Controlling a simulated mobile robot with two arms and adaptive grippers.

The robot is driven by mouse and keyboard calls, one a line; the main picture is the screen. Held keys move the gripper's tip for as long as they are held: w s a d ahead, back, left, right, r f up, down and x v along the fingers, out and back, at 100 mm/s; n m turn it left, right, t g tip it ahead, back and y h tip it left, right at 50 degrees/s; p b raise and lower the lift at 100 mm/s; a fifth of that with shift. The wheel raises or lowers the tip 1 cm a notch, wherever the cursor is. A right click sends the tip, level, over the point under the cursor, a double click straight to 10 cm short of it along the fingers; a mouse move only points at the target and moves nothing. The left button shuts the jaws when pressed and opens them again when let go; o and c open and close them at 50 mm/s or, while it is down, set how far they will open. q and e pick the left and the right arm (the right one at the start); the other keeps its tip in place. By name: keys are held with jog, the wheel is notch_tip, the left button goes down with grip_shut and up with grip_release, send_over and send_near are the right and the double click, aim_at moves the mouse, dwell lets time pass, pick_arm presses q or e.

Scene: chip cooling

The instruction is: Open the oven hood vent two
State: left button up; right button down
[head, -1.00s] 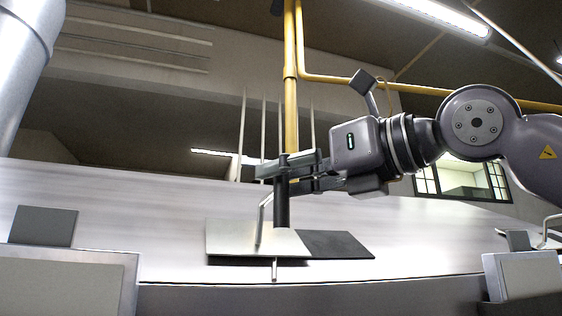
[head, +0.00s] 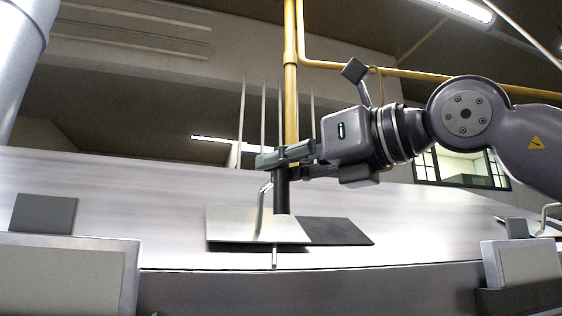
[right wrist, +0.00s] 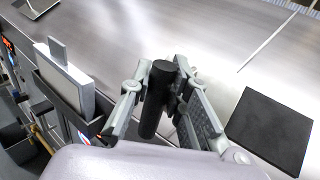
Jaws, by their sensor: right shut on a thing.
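An oven hood vent shows in the middle of the head view as a pale metal plate (head: 232,227) beside a dark square (head: 338,232). An upright black cylindrical handle (head: 281,197) and a thin bent metal rod stand at the plate. My right gripper (head: 278,162) is shut on the upper part of the handle, coming in from the right. In the right wrist view the black handle (right wrist: 156,95) sits between the fingers, with its top exposed. The dark square (right wrist: 270,130) lies to its right there. My left gripper is not in view.
The sloped metal hood (head: 120,195) spans the view. Another grey plate (head: 44,214) is at the left. Framed panels stand at lower left (head: 62,288) and lower right (head: 530,270). A yellow pipe (head: 291,100) runs up behind my gripper.

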jog(key=shift+d, duration=0.1)
dwell(0.5)
jog(key=w+d+p, duration=0.1)
jog(key=w+d, duration=0.3)
jog(key=d, duration=0.8)
jog(key=shift+d, duration=0.4)
jog(key=shift+r, duration=0.1)
jog(key=c, duration=1.5)
grip_release()
jog(key=shift+a, duration=0.15)
jog(key=v, duration=1.2)
